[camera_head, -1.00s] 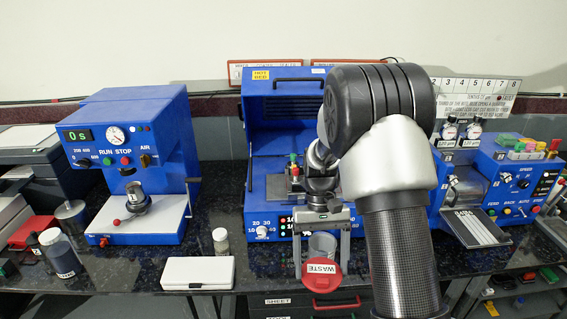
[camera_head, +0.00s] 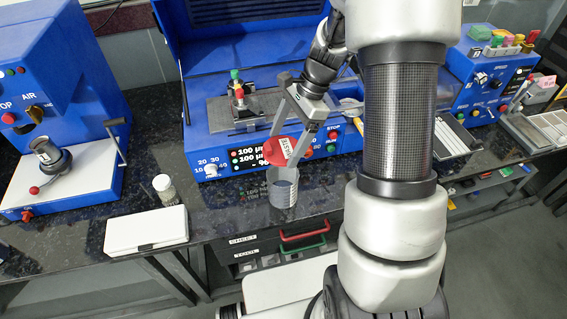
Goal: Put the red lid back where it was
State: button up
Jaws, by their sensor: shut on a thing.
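The red lid (camera_head: 281,150) with a white WASTE label is in my gripper (camera_head: 296,140), tilted, above a grey cylindrical container. The gripper's two long fingers are shut on the lid's edges. The container (camera_head: 283,190) stands upright near the front edge of the dark counter, just below the lid. Its top looks open, and the lid appears apart from it. I cannot tell the exact gap between the lid and the rim.
A blue machine (camera_head: 225,147) with coloured buttons stands right behind the container. The dark counter (camera_head: 230,202) left of the container is clear.

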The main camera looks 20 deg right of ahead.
notch_tip(320, 180, down, 8)
jog(key=shift+s, duration=0.15)
jog(key=shift+f, duration=0.5)
jog(key=shift+c, duration=0.9)
jog(key=o, duration=1.2)
